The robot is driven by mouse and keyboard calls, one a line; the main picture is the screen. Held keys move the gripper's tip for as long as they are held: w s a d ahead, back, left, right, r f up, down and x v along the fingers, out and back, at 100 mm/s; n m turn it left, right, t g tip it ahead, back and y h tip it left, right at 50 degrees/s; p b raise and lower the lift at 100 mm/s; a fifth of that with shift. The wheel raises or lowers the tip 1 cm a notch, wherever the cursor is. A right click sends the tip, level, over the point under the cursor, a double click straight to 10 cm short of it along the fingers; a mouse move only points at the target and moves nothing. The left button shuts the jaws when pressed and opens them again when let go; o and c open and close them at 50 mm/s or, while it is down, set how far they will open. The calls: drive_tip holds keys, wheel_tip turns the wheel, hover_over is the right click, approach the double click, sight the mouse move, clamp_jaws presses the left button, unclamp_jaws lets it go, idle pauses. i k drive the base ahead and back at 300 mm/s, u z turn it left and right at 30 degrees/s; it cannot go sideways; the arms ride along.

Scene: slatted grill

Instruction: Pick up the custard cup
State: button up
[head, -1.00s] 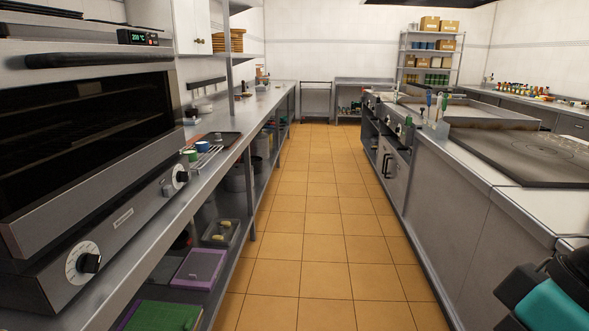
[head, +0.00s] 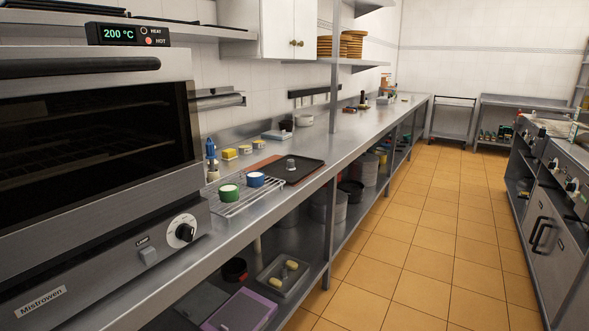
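Two small cups with pale tops stand on a slatted wire rack (head: 246,201) on the left counter, beside the oven. The green cup (head: 229,193) is nearer to me, and the blue cup (head: 256,180) is just behind it to the right. A small grey cup (head: 291,164) stands on a dark tray (head: 309,170) past the rack. I cannot tell from the picture which of these is the custard cup. My gripper is not in view.
An oven (head: 90,140) reading 200 °C stands at the left, next to the rack. A blue-capped bottle (head: 211,158) and yellow items (head: 229,154) sit behind the rack. A shelf below holds a purple box (head: 240,312). The tiled aisle (head: 400,250) is clear.

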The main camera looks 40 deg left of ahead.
sight(255, 179)
drive_tip(key=u, duration=0.1)
drive_tip(key=i, duration=1.95)
drive_tip(key=u, duration=0.65)
drive_tip(key=i, duration=0.9)
drive_tip(key=u, duration=1.35)
drive_tip(key=i, duration=0.7)
drive_tip(key=u, duration=1.1)
drive_tip(key=i, duration=0.4)
drive_tip(key=u, duration=0.2)
